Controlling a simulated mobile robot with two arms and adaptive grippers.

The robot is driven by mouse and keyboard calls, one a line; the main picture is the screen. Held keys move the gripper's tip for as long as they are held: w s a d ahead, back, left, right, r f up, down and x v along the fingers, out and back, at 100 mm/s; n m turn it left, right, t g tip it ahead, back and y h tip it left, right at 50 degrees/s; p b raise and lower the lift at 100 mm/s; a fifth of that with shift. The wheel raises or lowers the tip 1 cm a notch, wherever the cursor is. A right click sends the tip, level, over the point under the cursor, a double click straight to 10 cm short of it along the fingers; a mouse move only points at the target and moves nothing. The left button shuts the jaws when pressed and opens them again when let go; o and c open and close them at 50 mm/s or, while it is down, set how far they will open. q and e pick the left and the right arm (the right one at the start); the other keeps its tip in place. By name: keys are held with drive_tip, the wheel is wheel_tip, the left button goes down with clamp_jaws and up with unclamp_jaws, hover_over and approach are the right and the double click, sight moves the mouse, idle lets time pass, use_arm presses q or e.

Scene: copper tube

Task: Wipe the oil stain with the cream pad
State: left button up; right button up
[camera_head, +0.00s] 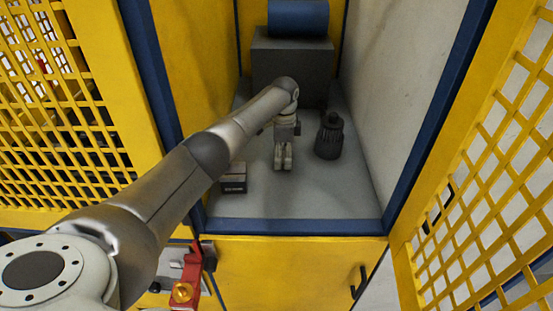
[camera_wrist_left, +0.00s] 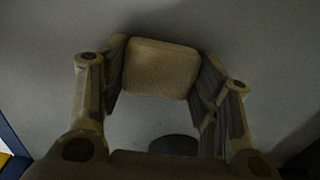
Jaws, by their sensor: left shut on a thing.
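My left gripper (camera_head: 284,160) reaches into the yellow cabinet and points down close to its grey floor (camera_head: 300,197). It is shut on the cream pad (camera_wrist_left: 160,68), which sits between the two fingers in the left wrist view. The pad is hard to make out in the head view. A dark round patch (camera_wrist_left: 174,145), which looks like the oil stain, shows on the grey surface between the fingers, below the pad in the wrist picture. I cannot tell whether the pad touches the floor. The stain cannot be made out in the head view. My right gripper is not in view.
A dark ribbed object (camera_head: 329,138) stands close to the right of the gripper. A small dark box (camera_head: 234,178) lies to its left. A grey block (camera_head: 291,68) with a blue cylinder (camera_head: 298,18) is behind. The front floor is clear, edged by a blue sill (camera_head: 296,226).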

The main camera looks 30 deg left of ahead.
sight(302, 164)
use_arm(q)
drive_tip(key=shift+d+f+b, duration=0.2)
drive_tip(key=shift+d+b, duration=0.15)
drive_tip(key=shift+d, duration=0.4)
drive_tip(key=shift+w+d+b, duration=0.7)
drive_tip(key=shift+d+b, duration=0.2)
drive_tip(key=shift+b, duration=0.05)
drive_tip(key=shift+w+d+r, duration=0.1)
drive_tip(key=shift+d, duration=0.2)
drive_tip(key=w+d+b, duration=0.1)
drive_tip(key=b, duration=0.2)
drive_tip(key=shift+w+d, duration=0.1)
drive_tip(key=shift+d, duration=0.2)
drive_tip(key=w+d+b, duration=0.1)
drive_tip(key=b, duration=0.1)
drive_tip(key=shift+d+r+b, duration=0.1)
drive_tip(key=shift+d+b, duration=0.1)
drive_tip(key=shift+b, duration=0.2)
drive_tip(key=shift+r, duration=0.15)
wheel_tip(302, 164, up, 6)
drive_tip(key=p, duration=0.5)
